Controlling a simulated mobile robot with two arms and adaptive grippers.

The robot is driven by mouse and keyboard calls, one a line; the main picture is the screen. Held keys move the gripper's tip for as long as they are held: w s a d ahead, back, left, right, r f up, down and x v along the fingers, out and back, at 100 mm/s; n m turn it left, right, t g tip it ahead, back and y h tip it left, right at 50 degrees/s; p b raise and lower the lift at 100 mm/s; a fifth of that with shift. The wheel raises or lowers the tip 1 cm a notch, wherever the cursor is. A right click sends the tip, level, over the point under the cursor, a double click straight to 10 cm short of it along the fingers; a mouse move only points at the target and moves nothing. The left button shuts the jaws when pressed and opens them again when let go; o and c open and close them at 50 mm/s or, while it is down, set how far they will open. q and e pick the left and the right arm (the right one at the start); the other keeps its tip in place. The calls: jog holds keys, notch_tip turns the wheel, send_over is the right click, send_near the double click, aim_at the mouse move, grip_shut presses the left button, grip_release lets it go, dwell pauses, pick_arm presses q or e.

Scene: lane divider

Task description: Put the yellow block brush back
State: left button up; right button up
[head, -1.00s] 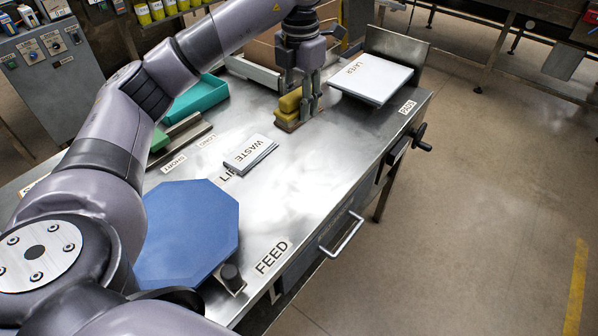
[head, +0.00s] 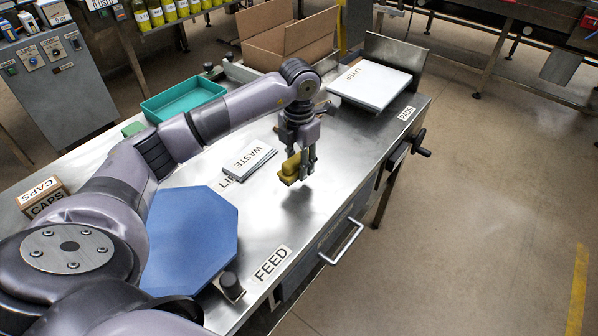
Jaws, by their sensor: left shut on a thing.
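The yellow block brush (head: 289,168) is in my left gripper (head: 302,172), near the middle of the steel table. My left gripper is shut on it and points down. A dark shadow lies on the table below, so the brush appears to be held above the surface. Part of the brush is hidden behind the fingers. My right gripper is not in view.
A WASTE stack (head: 247,161) lies just left of the brush. A blue octagonal plate (head: 192,235) is at front left, a teal tray (head: 184,99) and open cardboard box (head: 277,43) at the back. A white LAYER stack (head: 369,83) is at back right. Front right tabletop is clear.

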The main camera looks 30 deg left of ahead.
pick_arm(q)
jog(key=shift+f+p, duration=0.35)
jog(key=shift+f, duration=1.55)
jog(key=shift+f, duration=0.2)
jog(key=o, duration=1.1)
jog(key=shift+r, duration=0.15)
